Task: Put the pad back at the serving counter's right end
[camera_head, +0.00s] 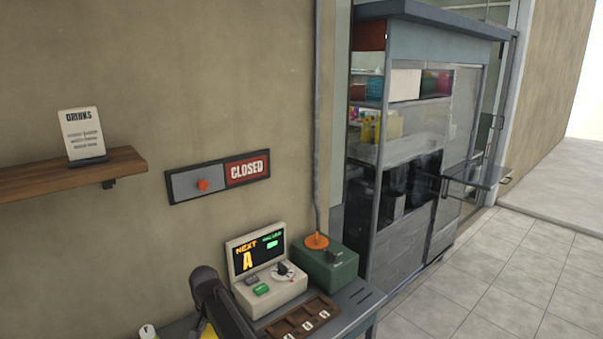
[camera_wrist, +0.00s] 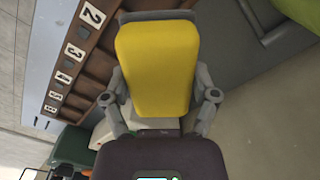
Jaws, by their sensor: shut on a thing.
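My gripper (camera_wrist: 160,98) is shut on a yellow pad (camera_wrist: 155,68), with one finger on each side of it in the wrist view. A dark grey rim shows behind the pad's far edge. In the head view my dark wrist hides most of the pad, and only a bit of yellow (camera_head: 208,331) shows at the bottom edge. The serving counter (camera_head: 358,298) is at the bottom centre, and its grey right end is partly clear. The pad is held over or beside the counter; its height cannot be told.
On the counter stand a display console (camera_head: 266,275), a green box (camera_head: 328,266) with an orange-based pole, and a brown numbered tray (camera_head: 302,318). A CLOSED sign (camera_head: 218,177) and a shelf (camera_head: 75,174) are on the wall. A glazed kiosk (camera_head: 415,150) stands right; tiled floor is free.

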